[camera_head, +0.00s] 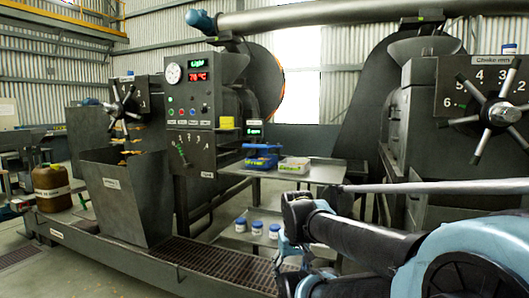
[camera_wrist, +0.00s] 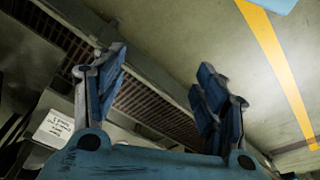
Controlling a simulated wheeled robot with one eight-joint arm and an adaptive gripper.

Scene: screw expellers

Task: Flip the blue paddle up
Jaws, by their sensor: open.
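I cannot make out a blue paddle for certain in either view. The control panel (camera_head: 190,100) stands upright left of centre in the head view, with a gauge, a red display, small coloured buttons and a small green-handled lever (camera_head: 181,153). My gripper (camera_head: 288,252) is low in the head view, in front of the machine and well to the right of and below the panel. In the wrist view my gripper (camera_wrist: 160,82) has its two blue-padded fingers wide apart with nothing between them. A pale blue piece (camera_wrist: 281,4) is cut off at the top right there; I cannot tell what it is.
A side table (camera_head: 315,172) holds a blue crate (camera_head: 262,155) and a pale tray (camera_head: 294,165). Several blue-capped jars (camera_head: 257,229) stand below. A grey hopper (camera_head: 125,200) and a brown jug (camera_head: 52,188) are at left. A floor grate (camera_head: 215,262) lies in front.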

